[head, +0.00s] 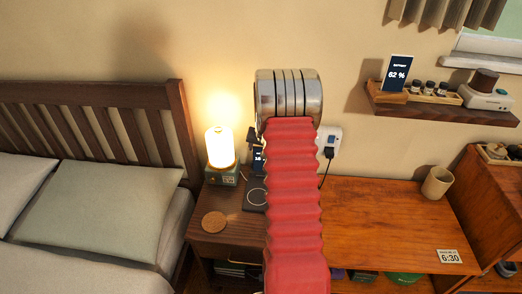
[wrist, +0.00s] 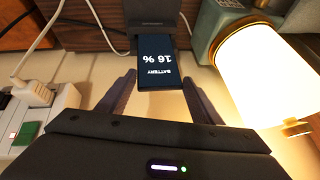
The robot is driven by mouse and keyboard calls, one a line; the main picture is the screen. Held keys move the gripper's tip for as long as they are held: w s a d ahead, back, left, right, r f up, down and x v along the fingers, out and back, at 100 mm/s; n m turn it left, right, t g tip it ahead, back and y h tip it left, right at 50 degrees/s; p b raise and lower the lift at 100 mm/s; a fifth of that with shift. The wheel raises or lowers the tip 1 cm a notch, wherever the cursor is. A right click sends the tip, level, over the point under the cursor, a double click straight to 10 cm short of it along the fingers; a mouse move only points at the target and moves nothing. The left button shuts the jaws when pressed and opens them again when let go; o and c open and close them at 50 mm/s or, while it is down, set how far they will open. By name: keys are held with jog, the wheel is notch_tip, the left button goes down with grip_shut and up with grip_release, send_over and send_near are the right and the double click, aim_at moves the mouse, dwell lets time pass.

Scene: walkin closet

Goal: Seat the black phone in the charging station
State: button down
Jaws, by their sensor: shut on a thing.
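The black phone (wrist: 156,72) is between the fingers of my gripper (wrist: 158,88) in the wrist view. Its screen reads battery 16 %, upside down in that view. The charging station (wrist: 152,14) is a dark stand just beyond the phone's far end; I cannot tell whether the phone touches or rests in it. In the head view a dark pad with a ring, the station's base (head: 256,195), lies on the bedside table, and a bit of the phone (head: 258,161) shows above it.
A lit lamp (head: 220,148) stands close left of the station; it is at the right in the wrist view (wrist: 265,75). A round brown coaster (head: 214,222) lies in front. A wall socket (head: 328,138) holds a plug and cable. A screen reading 62 % (head: 397,73) stands on the wall shelf.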

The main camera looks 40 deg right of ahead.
jog(key=shift+f, duration=0.6)
dwell(1.0)
jog(key=shift+c, duration=2.4)
grip_release()
jog(key=shift+w+r, duration=0.1)
jog(key=shift+r, duration=0.1)
jog(key=shift+r, duration=0.35)
jog(key=shift+r, duration=0.7)
jog(key=shift+r, duration=0.35)
jog(key=shift+r, duration=0.9)
